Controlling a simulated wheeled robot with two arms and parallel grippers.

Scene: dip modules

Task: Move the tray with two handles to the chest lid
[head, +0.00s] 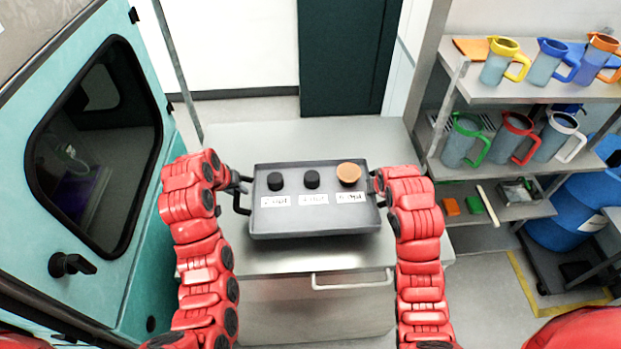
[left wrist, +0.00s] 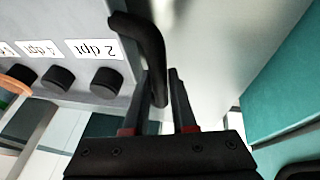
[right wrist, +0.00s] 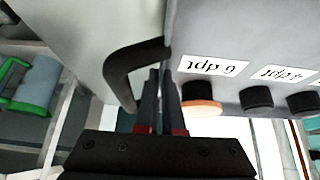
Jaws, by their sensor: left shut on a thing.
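The grey tray (head: 315,225) has a black handle at each end and carries two black-capped pieces and one orange-capped piece behind white labels. It looks level over the metal chest lid (head: 290,140); I cannot tell whether it touches. My left gripper (head: 238,184) is shut on the left handle (head: 241,202), which passes between its fingers in the left wrist view (left wrist: 154,55). My right gripper (head: 374,182) is at the tray's other end. In the right wrist view its fingers (right wrist: 160,72) are close together beside the right handle (right wrist: 116,72); their hold is unclear.
A teal cabinet (head: 150,220) with a dark window stands at the left. A shelf rack (head: 500,93) with several coloured-handle jugs is at the right. A blue barrel (head: 570,215) stands beyond it. The lid is bare behind the tray.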

